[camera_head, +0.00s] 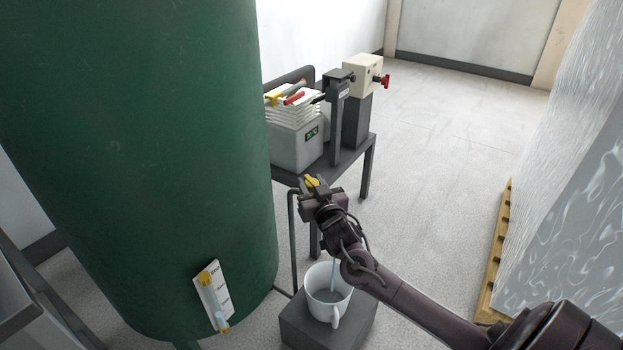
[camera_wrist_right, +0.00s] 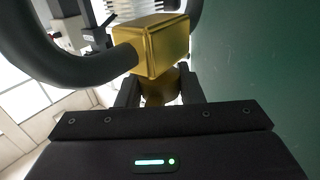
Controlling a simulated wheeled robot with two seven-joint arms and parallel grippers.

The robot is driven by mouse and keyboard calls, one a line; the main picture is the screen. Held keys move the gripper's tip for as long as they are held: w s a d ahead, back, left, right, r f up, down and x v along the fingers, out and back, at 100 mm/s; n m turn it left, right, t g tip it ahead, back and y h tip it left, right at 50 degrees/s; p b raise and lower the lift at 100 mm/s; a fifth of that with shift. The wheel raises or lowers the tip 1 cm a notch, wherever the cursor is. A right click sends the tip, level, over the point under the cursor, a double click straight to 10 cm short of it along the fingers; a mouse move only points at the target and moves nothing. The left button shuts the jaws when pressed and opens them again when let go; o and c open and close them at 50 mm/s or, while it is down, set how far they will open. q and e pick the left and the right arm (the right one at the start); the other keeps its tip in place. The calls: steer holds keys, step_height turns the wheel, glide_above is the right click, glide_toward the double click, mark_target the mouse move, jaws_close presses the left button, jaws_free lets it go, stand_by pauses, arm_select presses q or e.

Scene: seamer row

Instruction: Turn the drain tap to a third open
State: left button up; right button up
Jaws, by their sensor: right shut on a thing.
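The drain tap (camera_head: 312,182) shows as a small yellow brass piece at the end of a dark pipe, right of the green tank. In the right wrist view its brass block (camera_wrist_right: 152,42) sits on the curved dark pipe. My right gripper (camera_head: 310,194) is shut on the tap's lower brass part, between the two dark fingers (camera_wrist_right: 160,90). How far the tap is turned cannot be told. A thin pale stream (camera_head: 333,272) falls into a white jug (camera_head: 328,308) below, which holds some liquid. My left gripper is not in view.
The green tank (camera_head: 150,130) with a level gauge (camera_head: 213,296) fills the left. The jug stands on a dark block (camera_head: 360,325). Behind is a bench (camera_head: 357,150) with a grey bin (camera_head: 297,148) and a machine. A wrapped pallet load (camera_head: 565,200) stands right; floor between is clear.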

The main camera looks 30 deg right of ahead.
steer(key=m+g+h, duration=0.1)
steer(key=h, duration=0.1)
steer(key=m+g+h+p, duration=0.1)
steer(key=m+h, duration=0.1)
steer(key=h, duration=0.1)
steer(key=shift+a+m, duration=0.15)
steer(key=shift+m, duration=0.15)
steer(key=shift+m+g+h, duration=0.7)
steer(key=shift+g+h, duration=0.1)
steer(key=shift+h, duration=0.2)
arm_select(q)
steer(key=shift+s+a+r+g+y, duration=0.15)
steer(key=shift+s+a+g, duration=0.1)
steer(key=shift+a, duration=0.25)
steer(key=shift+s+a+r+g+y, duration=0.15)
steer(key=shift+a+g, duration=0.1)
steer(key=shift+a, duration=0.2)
arm_select(e)
steer(key=shift+m+g+h, duration=0.9)
steer(key=shift+g+h, duration=0.1)
steer(key=o, duration=1)
steer(key=shift+c, duration=0.2)
steer(key=shift+s, duration=0.1)
